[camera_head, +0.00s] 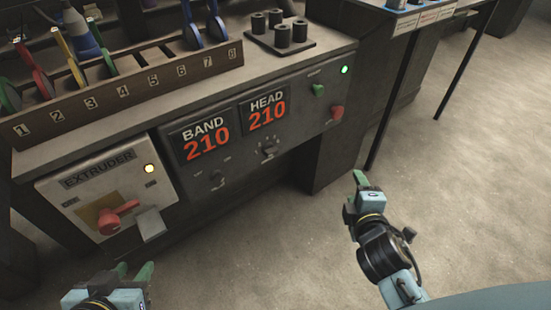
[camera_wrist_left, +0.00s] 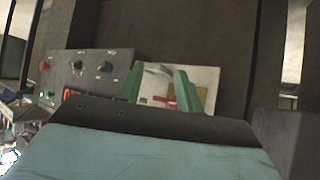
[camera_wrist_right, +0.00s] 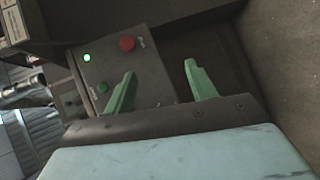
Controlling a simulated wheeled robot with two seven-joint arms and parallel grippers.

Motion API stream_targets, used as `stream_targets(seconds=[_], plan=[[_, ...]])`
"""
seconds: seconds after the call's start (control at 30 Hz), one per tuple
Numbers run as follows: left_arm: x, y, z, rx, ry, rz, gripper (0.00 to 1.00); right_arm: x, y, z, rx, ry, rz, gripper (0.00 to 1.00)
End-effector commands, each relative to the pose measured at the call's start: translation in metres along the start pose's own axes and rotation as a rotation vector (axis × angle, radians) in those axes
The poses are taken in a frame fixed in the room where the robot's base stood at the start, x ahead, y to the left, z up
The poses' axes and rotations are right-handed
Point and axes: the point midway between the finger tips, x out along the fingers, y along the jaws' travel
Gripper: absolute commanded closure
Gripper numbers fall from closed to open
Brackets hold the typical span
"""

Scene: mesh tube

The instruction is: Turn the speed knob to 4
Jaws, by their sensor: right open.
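On the dark control panel (camera_head: 240,160), a small dark knob (camera_head: 268,150) with marks around it sits under the HEAD 210 display. A second dark knob (camera_head: 216,178) sits lower left, under the BAND 210 display. Their small labels are too small to read, so I cannot tell which is the speed knob or its setting. Two dark knobs also show in the left wrist view, one (camera_wrist_left: 105,67) nearer the extruder box. My left gripper (camera_head: 133,272) is open and empty, in front of the extruder box. My right gripper (camera_head: 361,185) is open and empty, right of the panel.
The extruder box (camera_head: 110,190) has a red rotary handle (camera_head: 118,217). A green button (camera_head: 319,90) and red button (camera_head: 336,113) sit at the panel's right. A numbered rack (camera_head: 125,92) stands on top. Floor (camera_head: 460,160) to the right is clear.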

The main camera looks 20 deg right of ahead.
Motion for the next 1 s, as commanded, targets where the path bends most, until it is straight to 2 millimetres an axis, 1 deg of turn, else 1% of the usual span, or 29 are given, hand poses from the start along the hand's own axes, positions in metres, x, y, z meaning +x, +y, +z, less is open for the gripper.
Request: stream_targets(seconds=[0.03,0.07,0.1,0.17,0.2,0.3,0.4,0.5,0.67,0.77,0.87,1.0], plan=[[-0.001,0.003,-0.015,0.001,0.071,0.007,0.64,0.008,0.009,-0.006,-0.159,0.030,0.087,0.44],[-0.001,0.004,-0.025,0.002,0.116,0.010,0.64,0.011,0.015,-0.011,-0.264,0.050,0.142,0.44],[-0.003,0.006,-0.037,0.002,0.175,0.015,0.64,0.015,0.021,-0.019,-0.409,0.078,0.215,0.44],[-0.006,0.009,-0.054,0.003,0.260,0.022,0.64,0.018,0.025,-0.034,-0.620,0.119,0.317,0.44],[-0.009,0.011,-0.065,0.002,0.313,0.027,0.64,0.019,0.026,-0.045,-0.754,0.146,0.381,0.44],[-0.017,0.015,-0.087,0.001,0.429,0.037,0.64,0.019,0.021,-0.069,-1.046,0.212,0.521,0.44],[-0.024,0.017,-0.104,0.000,0.516,0.045,0.64,0.016,0.010,-0.088,-1.258,0.269,0.628,0.44],[-0.029,0.019,-0.114,-0.001,0.571,0.049,0.64,0.013,0.001,-0.100,-1.389,0.309,0.699,0.44],[-0.033,0.020,-0.119,-0.002,0.600,0.052,0.64,0.015,-0.004,-0.110,-1.464,0.333,0.743,0.44],[-0.032,0.020,-0.118,-0.002,0.598,0.051,0.64,0.024,0.000,-0.118,-1.464,0.332,0.746,0.44],[-0.032,0.020,-0.118,-0.002,0.595,0.051,0.64,0.038,0.005,-0.130,-1.463,0.332,0.747,0.44],[-0.033,0.020,-0.120,-0.002,0.609,0.052,0.64,0.061,0.013,-0.149,-1.461,0.332,0.745,0.44]])
